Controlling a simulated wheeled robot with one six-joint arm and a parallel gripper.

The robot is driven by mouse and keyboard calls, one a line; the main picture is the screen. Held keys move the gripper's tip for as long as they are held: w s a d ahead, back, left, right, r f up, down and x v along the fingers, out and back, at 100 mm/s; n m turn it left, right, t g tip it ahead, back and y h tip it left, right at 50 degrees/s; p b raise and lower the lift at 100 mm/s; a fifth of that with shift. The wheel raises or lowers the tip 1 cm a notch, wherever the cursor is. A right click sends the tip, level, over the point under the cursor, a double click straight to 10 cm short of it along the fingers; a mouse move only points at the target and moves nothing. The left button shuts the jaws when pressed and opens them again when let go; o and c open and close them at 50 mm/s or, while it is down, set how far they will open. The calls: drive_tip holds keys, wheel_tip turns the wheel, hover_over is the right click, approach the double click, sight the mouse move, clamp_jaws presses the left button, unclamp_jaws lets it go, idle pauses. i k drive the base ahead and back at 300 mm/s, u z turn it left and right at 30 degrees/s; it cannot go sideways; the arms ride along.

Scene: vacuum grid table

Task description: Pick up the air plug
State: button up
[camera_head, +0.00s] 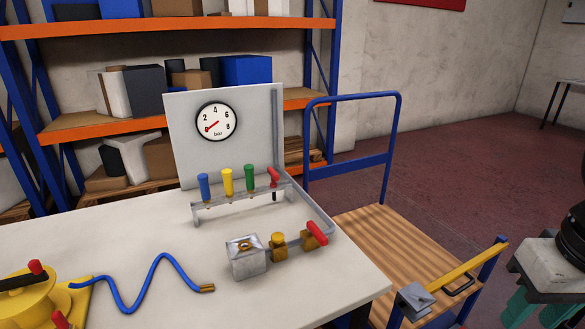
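The air plug (207,288) is a small brass fitting at the free end of a blue hose (152,275). It lies on the white table (290,290), left of a grey metal block. The hose runs in a wavy line to a yellow device (30,298) with red knobs at the lower left, partly cut off by the frame. My gripper (537,312), with teal fingers under a grey body, is at the lower right, beyond the table and far from the plug. The fingers appear apart with nothing seen between them; their tips are partly cut off.
Right of the plug stand the metal block (245,262) and a brass valve with a red handle (316,233). Behind is a rack (240,203) with coloured handles, under a gauge panel (245,150). A cart (385,235) stands right of the table. The table front around the plug is clear.

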sight(249, 169)
drive_tip(key=u, duration=0.3)
drive_tip(key=i, duration=0.85)
drive_tip(key=u, duration=0.7)
